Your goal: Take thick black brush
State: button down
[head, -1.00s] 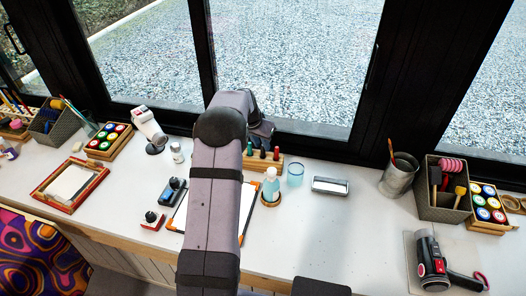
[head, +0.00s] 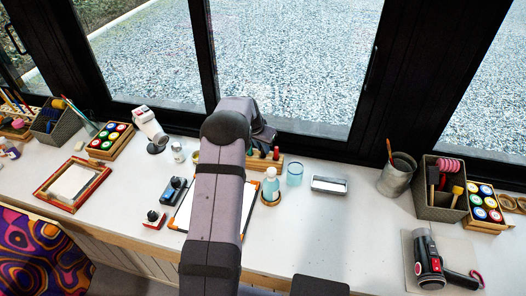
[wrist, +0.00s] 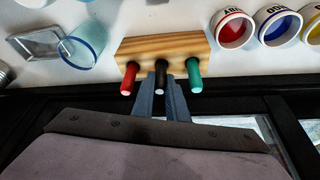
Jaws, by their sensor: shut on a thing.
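A small wooden holder (wrist: 155,50) carries three thick brushes in a row: a red one (wrist: 129,78), a black one (wrist: 160,78) and a green one (wrist: 193,75). My gripper (wrist: 161,88) is shut on the black brush, the middle one, with a finger on either side. The black brush appears to stand in the holder. In the head view the holder (head: 270,164) is partly behind my arm, with the red brush (head: 276,153) showing and the green one hidden.
The window frame (head: 330,148) runs close behind.

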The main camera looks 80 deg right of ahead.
jog(key=shift+r, duration=0.1)
notch_tip(320, 180, up, 10)
jog(key=b, duration=0.3)
jog(key=shift+b, duration=0.3)
